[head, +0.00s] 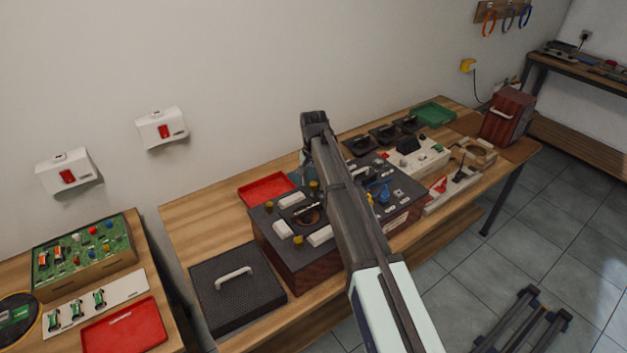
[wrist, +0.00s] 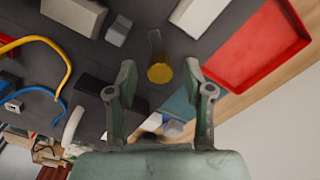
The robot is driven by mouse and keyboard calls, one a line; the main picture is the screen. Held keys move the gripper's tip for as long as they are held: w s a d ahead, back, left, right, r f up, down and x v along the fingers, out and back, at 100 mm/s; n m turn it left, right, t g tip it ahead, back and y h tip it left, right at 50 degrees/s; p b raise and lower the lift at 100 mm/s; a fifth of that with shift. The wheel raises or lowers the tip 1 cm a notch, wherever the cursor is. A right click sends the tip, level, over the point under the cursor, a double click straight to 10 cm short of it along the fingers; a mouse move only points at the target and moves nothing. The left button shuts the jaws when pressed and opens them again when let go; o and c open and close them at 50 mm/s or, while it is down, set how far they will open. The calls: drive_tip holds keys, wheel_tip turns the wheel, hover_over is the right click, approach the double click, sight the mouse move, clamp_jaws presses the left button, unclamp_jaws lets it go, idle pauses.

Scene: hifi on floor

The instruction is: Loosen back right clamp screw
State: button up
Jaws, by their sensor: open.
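The dark clamp box (head: 272,240) stands on the bench with several yellow clamp screws. The back right screw (head: 314,184) shows just left of my arm. In the wrist view a yellow screw head (wrist: 160,73) with a grey strip behind it lies between the fingertips of my gripper (wrist: 158,66). My gripper is open, with a finger on either side of the screw and visible gaps to both. I cannot tell how far the fingertips are above it. In the head view my arm hides the gripper.
A red tray (head: 265,188) lies behind the box; it also shows in the wrist view (wrist: 258,45). White blocks (wrist: 75,14) sit on the box top. Yellow and blue cables (wrist: 45,42) curve at the left of the wrist view. The wall is close behind the bench.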

drive_tip(key=shift+f, duration=0.35)
drive_tip(key=shift+c, duration=0.4)
clamp_jaws()
